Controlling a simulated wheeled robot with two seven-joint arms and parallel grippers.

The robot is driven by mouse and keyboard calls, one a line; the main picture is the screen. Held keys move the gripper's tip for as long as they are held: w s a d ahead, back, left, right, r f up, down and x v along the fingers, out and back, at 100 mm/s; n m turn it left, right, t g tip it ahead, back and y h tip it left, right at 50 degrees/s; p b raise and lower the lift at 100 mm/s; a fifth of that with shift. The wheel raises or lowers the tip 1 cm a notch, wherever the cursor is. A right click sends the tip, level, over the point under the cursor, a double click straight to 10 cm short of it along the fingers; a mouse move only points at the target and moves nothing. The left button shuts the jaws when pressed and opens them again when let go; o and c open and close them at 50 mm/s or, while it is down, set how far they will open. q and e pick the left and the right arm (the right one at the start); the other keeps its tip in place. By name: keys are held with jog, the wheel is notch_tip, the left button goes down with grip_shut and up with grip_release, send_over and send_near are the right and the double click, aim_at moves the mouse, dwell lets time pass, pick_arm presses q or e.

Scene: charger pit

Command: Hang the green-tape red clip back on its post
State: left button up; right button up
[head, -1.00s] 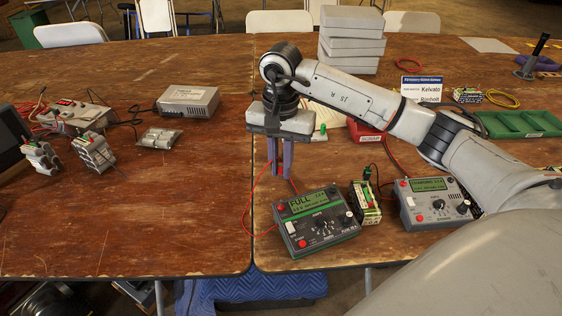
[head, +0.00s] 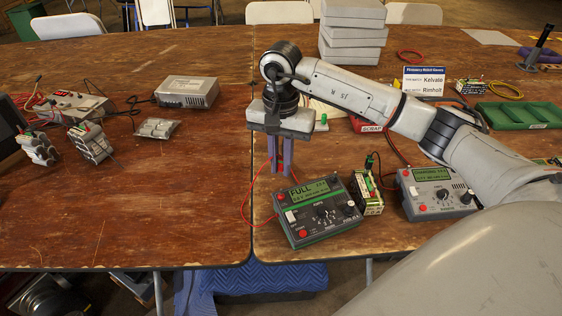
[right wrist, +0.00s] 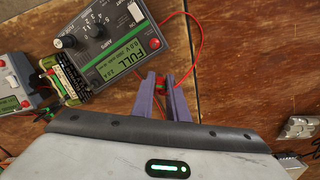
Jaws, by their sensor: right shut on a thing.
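My right gripper (head: 280,168) points down at the back left of the green-edged charger (head: 320,212), whose screen reads FULL. In the right wrist view its purple fingers (right wrist: 162,88) are shut on a small red clip (right wrist: 161,84) with a little green on it. A red lead (head: 249,200) loops from the charger toward the fingers. The fingers hide most of the clip. A battery pack (head: 366,196) stands just right of the charger, with a dark clip (head: 369,163) at its top. I cannot make out the post clearly. My left gripper is not in view.
A second grey charger (head: 437,194) stands to the right, partly behind my arm. A red scrap bin (head: 366,127) and a green tray (head: 515,115) are farther back. Battery packs (head: 92,142) and a power supply (head: 188,91) are at left. The front-left tabletop is bare.

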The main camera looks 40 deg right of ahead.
jog(key=shift+s+a+p, duration=0.2)
jog(key=shift+s+a, duration=0.65)
jog(key=shift+s, duration=0.3)
jog(key=shift+s+a+p, duration=0.15)
jog(key=shift+s+a, duration=0.65)
jog(key=shift+s, duration=0.3)
dwell(0.6)
jog(key=shift+s+a+f+b, duration=0.2)
jog(key=shift+s+a+b, duration=0.15)
jog(key=shift+s+a, duration=0.45)
dwell(1.4)
jog(key=shift+w, duration=0.1)
jog(key=o, duration=0.9)
jog(key=shift+o, duration=0.9)
jog(key=shift+r, duration=0.1)
notch_tip(320, 180, up, 7)
jog(key=p, duration=0.4)
jog(key=shift+r, duration=0.2)
